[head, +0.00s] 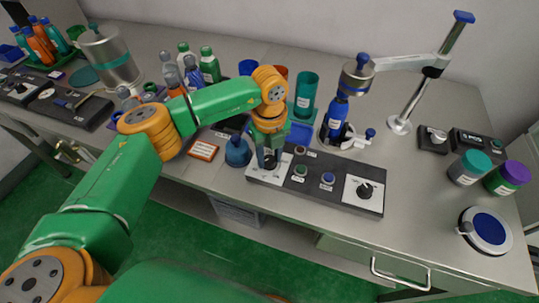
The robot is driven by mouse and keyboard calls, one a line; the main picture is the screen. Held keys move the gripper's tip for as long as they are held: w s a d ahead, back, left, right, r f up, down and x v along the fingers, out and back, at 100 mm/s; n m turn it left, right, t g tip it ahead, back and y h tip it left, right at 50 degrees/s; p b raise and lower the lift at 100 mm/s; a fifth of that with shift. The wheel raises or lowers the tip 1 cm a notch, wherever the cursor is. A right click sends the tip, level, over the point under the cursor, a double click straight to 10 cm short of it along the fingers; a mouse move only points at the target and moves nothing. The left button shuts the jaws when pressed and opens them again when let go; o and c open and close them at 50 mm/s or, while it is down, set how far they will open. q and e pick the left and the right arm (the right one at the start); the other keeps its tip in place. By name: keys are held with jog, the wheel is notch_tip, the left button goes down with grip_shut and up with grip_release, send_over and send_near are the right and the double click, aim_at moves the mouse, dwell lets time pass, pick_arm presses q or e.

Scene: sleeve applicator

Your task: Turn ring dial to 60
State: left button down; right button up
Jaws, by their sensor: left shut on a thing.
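A dark grey control panel (325,164) lies near the front edge of the bench. It has a dial on a white plate at each end and several buttons between them. My left gripper (269,161) reaches down over the left white plate (258,176) and is shut on the dial there. The fingers hide most of this dial, so its pointer and setting cannot be read. The black dial (364,190) on the right white plate is clear of the gripper; its scale is too small to read. My right gripper is not in view.
A blue bottle (335,117) stands under the applicator head (356,76) behind the panel. A blue flask (238,151) stands close left of the gripper. A teal cup (306,95) and several bottles are behind.

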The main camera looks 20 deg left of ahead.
aim_at(269, 159)
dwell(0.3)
pick_arm(q)
jog(key=shift+c, duration=2.2)
grip_release()
notch_tip(269, 159, up, 7)
jog(key=shift+r+b, duration=0.1)
jog(key=shift+b, duration=0.6)
